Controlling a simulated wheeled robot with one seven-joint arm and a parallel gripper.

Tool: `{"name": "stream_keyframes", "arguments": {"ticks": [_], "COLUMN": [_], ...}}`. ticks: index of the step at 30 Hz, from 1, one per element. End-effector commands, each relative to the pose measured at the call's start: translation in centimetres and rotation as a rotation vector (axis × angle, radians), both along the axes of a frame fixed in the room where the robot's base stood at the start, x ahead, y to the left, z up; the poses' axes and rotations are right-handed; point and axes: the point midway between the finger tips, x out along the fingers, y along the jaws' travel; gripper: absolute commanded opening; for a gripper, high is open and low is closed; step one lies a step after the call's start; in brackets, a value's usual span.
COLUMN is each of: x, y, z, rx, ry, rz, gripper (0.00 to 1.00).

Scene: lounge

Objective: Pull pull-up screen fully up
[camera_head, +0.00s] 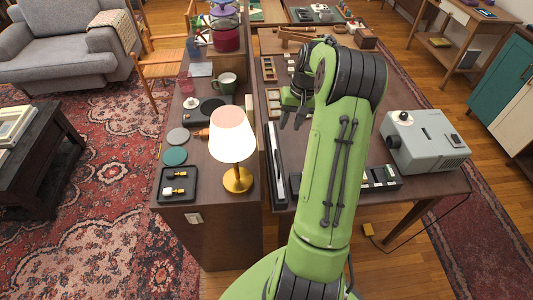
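A long, narrow black-and-white case (275,165) lies along the left edge of the dark table, beside the cabinet with the lamp. It looks like the housing of the pull-up screen, lying low with no raised sheet visible. My gripper (293,112) hangs over the table, beyond the far end of this case, with its fingers pointing down. The fingers look spread, with nothing seen between them. My green arm covers the middle of the table and may hide part of what lies there.
A grey projector (425,142) stands on the table's right side. A lit lamp (233,145), a green mug (226,83) and a black tray (178,185) stand on the cabinet at left. Wooden boxes (268,69) lie near my gripper. A cable trails on the floor at right.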

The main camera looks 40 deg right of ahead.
Motion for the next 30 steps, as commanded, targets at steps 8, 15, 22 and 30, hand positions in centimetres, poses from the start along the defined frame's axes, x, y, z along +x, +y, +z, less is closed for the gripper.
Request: {"name": "stream_keyframes", "arguments": {"ticks": [8,15,22,30], "x": [0.7,1.4,1.7,1.7], "y": [1.3,2.2,2.6,2.6], "z": [-6.8,-12.4,-14.8,-14.8], "rx": [0.004,0.003,0.000,0.000], "ry": [0.005,0.003,0.002,0.001], "rz": [0.003,0.004,0.002,0.002], "gripper": [0.36,0.36,0.36,0.31]}}
